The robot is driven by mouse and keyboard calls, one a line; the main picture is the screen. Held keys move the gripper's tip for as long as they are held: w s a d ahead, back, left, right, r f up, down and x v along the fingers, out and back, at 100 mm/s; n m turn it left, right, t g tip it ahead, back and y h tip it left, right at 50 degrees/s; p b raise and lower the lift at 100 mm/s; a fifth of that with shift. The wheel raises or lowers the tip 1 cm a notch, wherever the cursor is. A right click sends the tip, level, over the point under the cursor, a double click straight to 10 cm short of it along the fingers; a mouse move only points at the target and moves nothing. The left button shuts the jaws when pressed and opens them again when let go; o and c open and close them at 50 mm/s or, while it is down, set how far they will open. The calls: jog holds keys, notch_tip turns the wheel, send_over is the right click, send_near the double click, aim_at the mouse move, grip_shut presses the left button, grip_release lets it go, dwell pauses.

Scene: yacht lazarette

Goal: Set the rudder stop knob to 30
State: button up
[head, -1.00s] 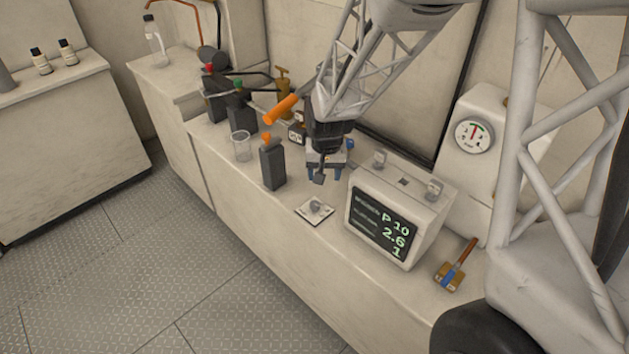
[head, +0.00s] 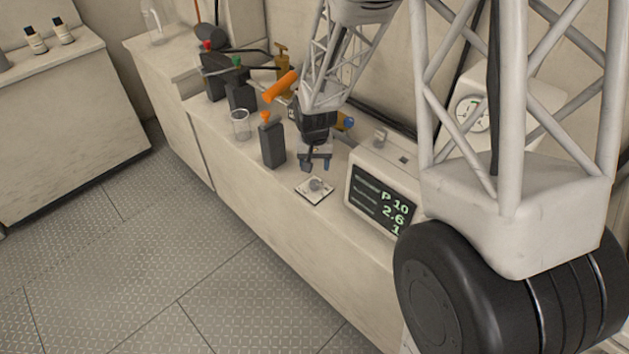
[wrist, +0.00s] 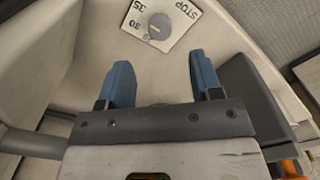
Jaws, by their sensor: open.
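The rudder stop knob (head: 315,184) is a small grey round knob on a white square plate (head: 313,194) on the counter top. In the wrist view the knob (wrist: 160,26) carries a light line, and the plate (wrist: 177,35) shows the markings 30, 35 and STOP. Which marking the line points at is not clear. My gripper (head: 315,165) is just above and behind the knob, apart from it. In the wrist view its two blue fingers (wrist: 162,82) are spread with nothing between them; the knob lies beyond their tips.
A dark grey block with an orange top (head: 272,145) stands close left of my gripper. A display box (head: 375,210) reading P 10, 2.6 and 1 stands to the right. A glass beaker (head: 240,125) is farther left. The counter's front edge is just before the plate.

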aim_at(314, 182)
jog(key=shift+f, duration=0.15)
jog(key=shift+f, duration=3.7)
jog(key=c, duration=0.9)
